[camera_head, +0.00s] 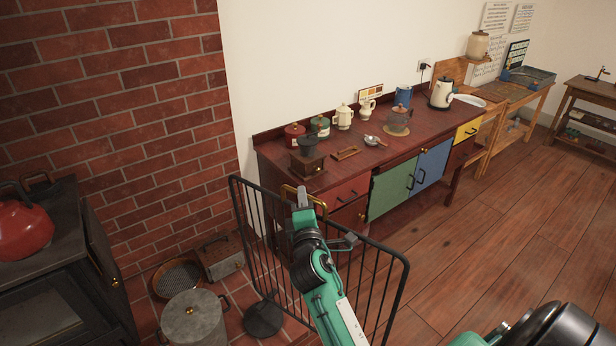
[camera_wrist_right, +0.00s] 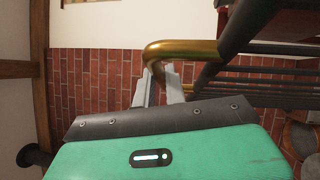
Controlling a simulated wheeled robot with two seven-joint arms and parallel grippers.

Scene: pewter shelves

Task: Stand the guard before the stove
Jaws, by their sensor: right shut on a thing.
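The guard (camera_head: 398,296) is a black barred frame with a brass handle (camera_head: 320,205) on its top rail. It stands roughly upright in the middle of the head view, in front of the sideboard. My right gripper (camera_head: 301,194) is shut on the brass handle. In the right wrist view the gripper's fingers (camera_wrist_right: 160,84) meet the brass handle (camera_wrist_right: 180,48), with the black bars beyond. The black stove (camera_head: 60,230) stands at the left edge, to the left of the guard. The guard's lower edge is partly hidden, so I cannot tell whether it touches the floor. My left gripper is out of view.
A red kettle (camera_head: 22,226) sits on the stove. A sideboard (camera_head: 345,189) is behind the guard. The wooden floor at right is clear.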

